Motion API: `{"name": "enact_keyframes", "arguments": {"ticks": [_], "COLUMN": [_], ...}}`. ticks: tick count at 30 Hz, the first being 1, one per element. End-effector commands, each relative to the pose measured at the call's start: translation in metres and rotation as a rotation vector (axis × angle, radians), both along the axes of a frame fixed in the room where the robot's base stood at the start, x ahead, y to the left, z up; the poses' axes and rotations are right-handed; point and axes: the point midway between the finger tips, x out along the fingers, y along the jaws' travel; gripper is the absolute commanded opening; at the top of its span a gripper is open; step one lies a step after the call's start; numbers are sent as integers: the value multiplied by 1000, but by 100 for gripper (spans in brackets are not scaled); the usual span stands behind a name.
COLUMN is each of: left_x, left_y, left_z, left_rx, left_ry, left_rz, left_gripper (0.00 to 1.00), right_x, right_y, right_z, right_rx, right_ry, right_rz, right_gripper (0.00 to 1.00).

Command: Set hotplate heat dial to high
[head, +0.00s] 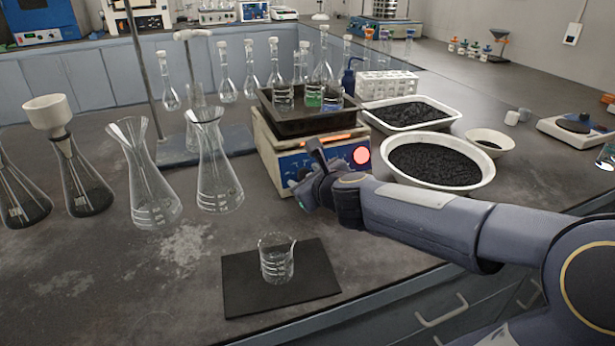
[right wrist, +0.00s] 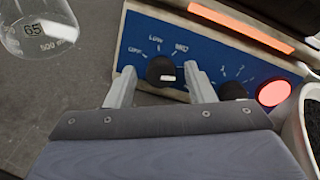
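The hotplate (head: 262,140) stands at the middle of the bench, with a blue front panel and a glowing orange strip on top. In the right wrist view its panel (right wrist: 140,28) carries a black heat dial (right wrist: 160,70) with a white mark on its lower right side. OFF, LOW and MED labels sit around it; further marking is hidden by my finger. My right gripper (right wrist: 160,78) is open, its two fingers on either side of the dial with gaps. In the head view my right gripper (head: 306,174) is at the panel and covers the dial. My left gripper is out of view.
A second black knob (right wrist: 232,91) and a red light (right wrist: 272,93) are right of the dial. A dark tray (head: 270,112) with beakers sits on the hotplate. White basins (head: 483,180) of black grains stand right; a glass flask (head: 218,180) stands left.

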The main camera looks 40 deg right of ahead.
Motion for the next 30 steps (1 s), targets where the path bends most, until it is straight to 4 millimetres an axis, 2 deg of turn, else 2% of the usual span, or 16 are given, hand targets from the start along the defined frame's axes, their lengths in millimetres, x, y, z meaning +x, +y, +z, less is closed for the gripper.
{"name": "enact_keyframes", "arguments": {"ticks": [8, 11, 21, 30], "left_x": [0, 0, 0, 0], "left_y": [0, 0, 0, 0], "left_z": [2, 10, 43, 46], "left_rx": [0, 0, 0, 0], "left_ry": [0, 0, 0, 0], "left_rz": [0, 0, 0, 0], "left_gripper": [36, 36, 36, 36], "right_x": [-2, -11, -60, -70], "right_y": [0, 2, 16, 19], "right_z": [3, 10, 31, 30], "right_rx": [-2, -2, -1, -1], "right_ry": [-3, -4, -2, -1], "right_rz": [0, -2, -1, 0], "right_gripper": [48, 48, 48, 48]}}
